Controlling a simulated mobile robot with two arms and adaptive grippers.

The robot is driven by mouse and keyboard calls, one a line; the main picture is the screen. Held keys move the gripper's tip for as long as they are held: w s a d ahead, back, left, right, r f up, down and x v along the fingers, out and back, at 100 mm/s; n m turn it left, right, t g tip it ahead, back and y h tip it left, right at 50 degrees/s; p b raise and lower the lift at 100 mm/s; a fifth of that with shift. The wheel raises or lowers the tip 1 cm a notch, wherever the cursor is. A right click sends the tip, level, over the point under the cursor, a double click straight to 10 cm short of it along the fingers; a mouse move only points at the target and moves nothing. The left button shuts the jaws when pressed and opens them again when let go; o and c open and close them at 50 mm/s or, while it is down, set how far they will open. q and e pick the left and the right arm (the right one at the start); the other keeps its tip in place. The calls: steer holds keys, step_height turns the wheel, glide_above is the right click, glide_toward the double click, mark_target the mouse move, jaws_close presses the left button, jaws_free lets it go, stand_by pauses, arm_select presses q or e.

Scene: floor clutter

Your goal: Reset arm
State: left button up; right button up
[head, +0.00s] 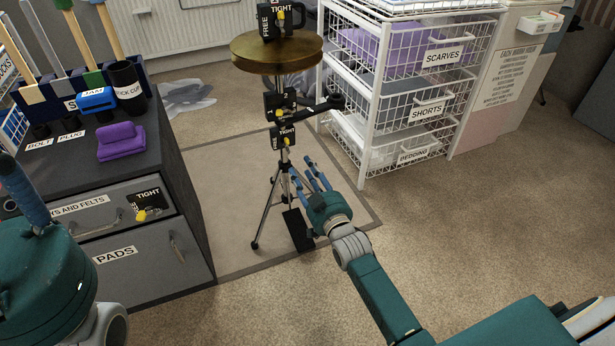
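My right arm reaches in from the lower right, and my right gripper (311,180) is in front of the lower part of a hi-hat stand (285,165). Its blue fingers are spread apart and I see nothing between them. I cannot tell whether a finger touches the stand. My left gripper is partly in view at the left edge, where one blue finger (22,190) shows above its teal body (45,265). The rest of it is cut off, so its opening does not show.
White wire baskets (405,100) stand behind. Carpet at right (480,220) is clear.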

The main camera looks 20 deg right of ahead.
steer(key=shift+s, duration=0.9)
